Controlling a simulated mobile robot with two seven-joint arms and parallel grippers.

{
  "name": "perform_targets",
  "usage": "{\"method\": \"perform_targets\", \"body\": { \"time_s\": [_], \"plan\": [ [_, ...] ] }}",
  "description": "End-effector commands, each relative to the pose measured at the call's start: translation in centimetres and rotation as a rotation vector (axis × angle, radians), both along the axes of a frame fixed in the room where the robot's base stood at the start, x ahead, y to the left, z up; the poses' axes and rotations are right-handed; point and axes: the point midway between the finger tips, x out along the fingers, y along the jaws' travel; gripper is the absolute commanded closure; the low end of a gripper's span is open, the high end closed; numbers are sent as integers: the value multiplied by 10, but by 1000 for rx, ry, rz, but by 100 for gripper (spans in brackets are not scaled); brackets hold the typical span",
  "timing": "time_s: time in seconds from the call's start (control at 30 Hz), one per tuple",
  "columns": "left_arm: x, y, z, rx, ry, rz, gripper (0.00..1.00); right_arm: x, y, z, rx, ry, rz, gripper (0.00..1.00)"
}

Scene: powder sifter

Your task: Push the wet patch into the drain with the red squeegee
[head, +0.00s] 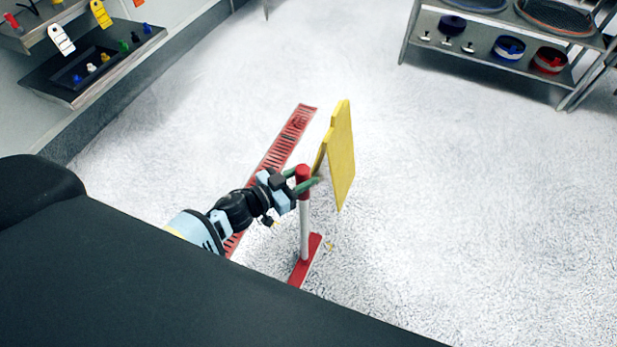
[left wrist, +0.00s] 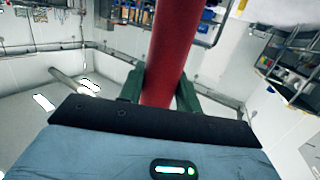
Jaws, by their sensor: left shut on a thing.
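The red squeegee (head: 305,262) stands upright on the floor, with a red head, a pale pole and a red grip at the top. My left gripper (head: 306,184) is shut on its red grip, with green fingers on either side. The grip (left wrist: 168,50) also shows between the fingers (left wrist: 160,92) in the left wrist view. The drain (head: 284,145) is a long red slotted strip in the floor, left of the squeegee and partly hidden by my left arm. I cannot make out a distinct wet patch on the speckled white floor. My right gripper is not in view.
A yellow A-shaped floor sign (head: 342,155) stands just right of and beyond the squeegee, close to my gripper. A metal rack (head: 480,50) with sieves stands at the back right. Wall shelves (head: 95,60) hold small items at the left. The floor to the right is clear.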

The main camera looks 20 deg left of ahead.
Motion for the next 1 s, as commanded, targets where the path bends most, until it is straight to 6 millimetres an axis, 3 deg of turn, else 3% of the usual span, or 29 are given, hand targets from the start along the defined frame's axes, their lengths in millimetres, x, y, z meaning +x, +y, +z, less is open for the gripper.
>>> {"method": "perform_targets", "body": {
  "time_s": [0.47,1.0],
  "plan": [
    [2,11,3,-4,-5,0,100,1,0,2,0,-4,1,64],
    [3,42,1,-4,-5,0,100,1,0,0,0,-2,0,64]
  ]
}}
